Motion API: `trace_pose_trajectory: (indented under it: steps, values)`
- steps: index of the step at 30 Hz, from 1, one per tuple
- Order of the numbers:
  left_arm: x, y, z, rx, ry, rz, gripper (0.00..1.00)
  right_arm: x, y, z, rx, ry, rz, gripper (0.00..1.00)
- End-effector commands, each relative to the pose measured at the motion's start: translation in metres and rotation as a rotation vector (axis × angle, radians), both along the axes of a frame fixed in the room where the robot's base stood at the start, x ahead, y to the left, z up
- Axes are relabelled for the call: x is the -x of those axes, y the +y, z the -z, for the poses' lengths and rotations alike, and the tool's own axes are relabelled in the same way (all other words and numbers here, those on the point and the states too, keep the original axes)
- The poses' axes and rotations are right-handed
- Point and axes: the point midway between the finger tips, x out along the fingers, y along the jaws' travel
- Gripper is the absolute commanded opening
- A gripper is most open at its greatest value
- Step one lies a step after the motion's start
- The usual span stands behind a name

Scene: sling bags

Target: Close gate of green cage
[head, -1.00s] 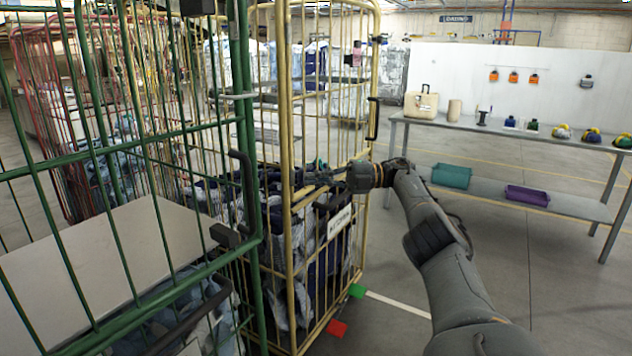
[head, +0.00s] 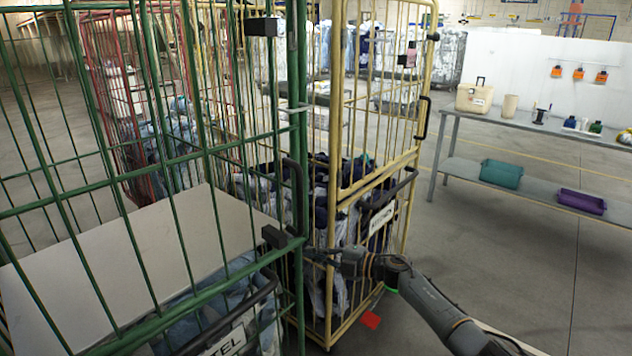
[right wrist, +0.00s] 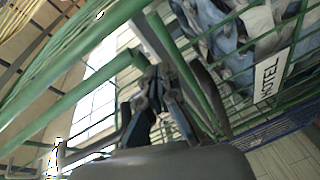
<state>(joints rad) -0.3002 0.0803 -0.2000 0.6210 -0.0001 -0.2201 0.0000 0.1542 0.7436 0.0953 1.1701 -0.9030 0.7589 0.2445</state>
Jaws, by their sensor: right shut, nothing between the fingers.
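The green cage (head: 110,168) fills the left of the head view, and its green bars cross the right wrist view (right wrist: 75,105). Its corner post (head: 299,120) stands upright beside the yellow cage. Dark latch parts (head: 275,236) sit on the green frame near this post. My right gripper (head: 318,256) is low in front of the yellow cage, close to the right side of the green post. Its fingers (right wrist: 152,92) are shut and empty among green bars in the right wrist view; contact with them is unclear. My left gripper is out of view.
The yellow cage (head: 337,150) with cloth bundles stands right beside the green cage. Open floor lies between.

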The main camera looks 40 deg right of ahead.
Motion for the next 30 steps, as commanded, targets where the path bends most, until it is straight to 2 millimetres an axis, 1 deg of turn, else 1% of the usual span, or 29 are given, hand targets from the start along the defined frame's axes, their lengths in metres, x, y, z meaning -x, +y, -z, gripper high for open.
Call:
trace_pose_trajectory:
  steps: [1,5,6,9,12,15,18,20,22,26,30]
  values:
    - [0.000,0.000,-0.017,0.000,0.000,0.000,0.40,0.015,0.000,-0.016,0.017,-0.003,0.030,0.00]
    - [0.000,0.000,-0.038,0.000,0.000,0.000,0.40,0.049,-0.009,-0.054,0.078,-0.033,0.133,0.00]
    - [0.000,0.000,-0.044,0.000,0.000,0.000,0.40,0.060,-0.013,-0.067,0.100,-0.046,0.165,0.00]
    - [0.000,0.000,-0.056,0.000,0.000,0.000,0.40,0.086,-0.020,-0.102,0.153,-0.081,0.237,0.00]
    - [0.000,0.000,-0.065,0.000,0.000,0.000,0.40,0.106,-0.024,-0.132,0.196,-0.115,0.289,0.00]
    - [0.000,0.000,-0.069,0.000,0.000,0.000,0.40,0.119,-0.026,-0.152,0.226,-0.141,0.322,0.00]
    - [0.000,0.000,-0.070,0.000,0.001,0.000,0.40,0.124,-0.026,-0.161,0.240,-0.155,0.337,0.00]
    - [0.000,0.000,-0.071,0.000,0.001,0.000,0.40,0.122,-0.027,-0.162,0.241,-0.158,0.340,0.00]
    - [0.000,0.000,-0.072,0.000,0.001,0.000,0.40,0.117,-0.026,-0.163,0.241,-0.159,0.339,0.00]
    - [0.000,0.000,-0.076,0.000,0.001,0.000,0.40,0.099,-0.025,-0.165,0.243,-0.160,0.338,0.00]
    - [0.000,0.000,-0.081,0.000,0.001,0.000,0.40,0.075,-0.023,-0.165,0.241,-0.160,0.340,0.00]
